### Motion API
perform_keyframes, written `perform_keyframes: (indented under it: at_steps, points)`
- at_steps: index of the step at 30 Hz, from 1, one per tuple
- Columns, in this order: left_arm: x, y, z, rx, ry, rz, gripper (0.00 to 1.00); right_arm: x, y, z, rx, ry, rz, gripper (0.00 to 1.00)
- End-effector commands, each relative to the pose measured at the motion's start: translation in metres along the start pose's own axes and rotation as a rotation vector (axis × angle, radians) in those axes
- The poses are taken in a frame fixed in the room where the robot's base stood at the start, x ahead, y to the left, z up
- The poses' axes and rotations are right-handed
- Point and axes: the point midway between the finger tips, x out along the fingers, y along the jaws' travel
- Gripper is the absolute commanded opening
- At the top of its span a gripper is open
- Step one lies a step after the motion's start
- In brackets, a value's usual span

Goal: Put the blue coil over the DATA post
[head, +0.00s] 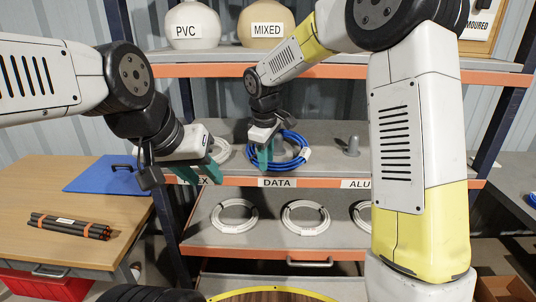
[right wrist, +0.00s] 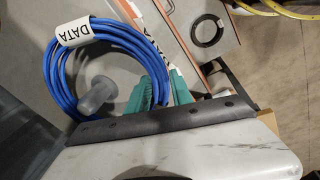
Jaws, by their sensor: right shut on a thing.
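The blue coil (head: 292,158) is at the DATA place on the middle shelf, above the DATA label (head: 277,183). Its DATA tag shows in the right wrist view, where the blue coil (right wrist: 53,66) forms a ring. The grey DATA post (right wrist: 98,95) appears inside that ring; how far down the post the coil sits I cannot tell. My right gripper (head: 263,157) is shut on the coil's near left side in the head view; its teal fingers (right wrist: 160,92) hide part of the ring. My left gripper (head: 202,172) is open and empty, in front of the FLEX place.
A white coil (head: 219,150) lies behind my left gripper. A bare grey post (head: 352,147) stands at ALU. White coils (head: 234,216) lie on the lower shelf. PVC (head: 192,27) and MIXED (head: 266,25) containers stand above. A table (head: 120,210) at left holds black rods (head: 70,226).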

Motion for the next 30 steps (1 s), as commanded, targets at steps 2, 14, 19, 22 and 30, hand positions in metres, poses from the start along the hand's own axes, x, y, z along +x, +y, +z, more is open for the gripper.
perform_keyframes:
  at_steps: [2,14,19,22,30]
  points:
    - [0.0000,0.0000,0.0000,0.000,0.000,0.000,0.36,-0.0003,0.0003,-0.0001,0.000,0.001,0.001,0.00]
    - [0.0000,0.0000,0.0000,0.000,0.000,0.000,0.36,-0.0002,0.0000,-0.0002,0.000,0.000,0.000,0.52]
    - [0.0000,0.0000,0.0000,0.000,0.000,0.000,0.36,0.0002,-0.0003,0.0001,0.000,-0.001,-0.001,0.52]
    - [0.0000,0.0000,0.0000,0.000,0.000,0.000,0.36,0.0002,-0.0002,0.0001,0.000,-0.001,-0.001,0.52]
    - [0.0000,0.0000,0.0000,0.000,0.000,0.000,0.36,-0.0011,0.0002,-0.0002,0.000,0.000,0.000,0.52]
